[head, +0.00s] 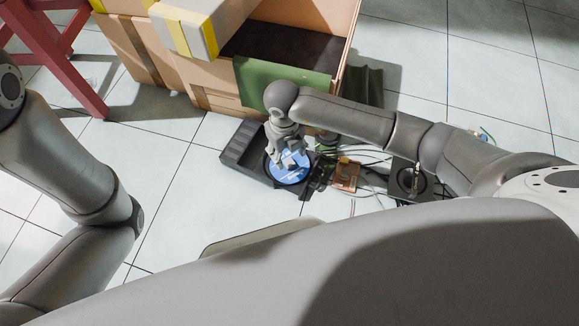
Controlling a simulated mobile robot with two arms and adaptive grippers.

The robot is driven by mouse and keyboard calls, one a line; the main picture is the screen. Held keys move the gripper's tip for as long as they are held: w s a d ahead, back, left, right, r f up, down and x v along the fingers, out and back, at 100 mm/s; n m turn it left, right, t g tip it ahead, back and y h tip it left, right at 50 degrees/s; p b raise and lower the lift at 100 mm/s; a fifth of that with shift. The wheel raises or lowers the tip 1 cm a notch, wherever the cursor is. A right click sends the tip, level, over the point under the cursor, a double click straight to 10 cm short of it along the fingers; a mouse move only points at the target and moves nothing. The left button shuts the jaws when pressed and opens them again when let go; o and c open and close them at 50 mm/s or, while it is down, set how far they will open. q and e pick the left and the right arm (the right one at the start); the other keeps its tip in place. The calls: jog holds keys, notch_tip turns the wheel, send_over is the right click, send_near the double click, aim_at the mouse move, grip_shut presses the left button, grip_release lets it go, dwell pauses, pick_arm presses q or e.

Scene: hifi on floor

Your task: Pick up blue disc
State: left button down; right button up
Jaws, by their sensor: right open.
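The blue disc (282,178) lies on the round black platter area of the dark hi-fi unit (243,150) on the floor, near the middle of the head view. My right gripper (289,163) hangs over the disc, its open fingers pointing down and covering part of it. I cannot tell whether the fingertips touch the disc. My left arm is at the left of the view; its gripper is not visible.
Wires and a small copper-coloured box (346,175) lie right of the hi-fi unit, with a dark speaker-like box (411,181) beyond. A large cardboard box (220,75) stands behind. A red wooden stand (55,50) is at left. White tiles are clear at left.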

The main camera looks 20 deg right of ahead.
aim_at(289, 163)
jog(key=shift+f+b, duration=0.3)
jog(key=shift+f, duration=0.65)
jog(key=f+b, duration=0.5)
jog(key=shift+w+d+f, duration=0.1)
jog(key=shift+w+d, duration=0.1)
jog(key=shift+d, duration=0.15)
jog(key=c, duration=1)
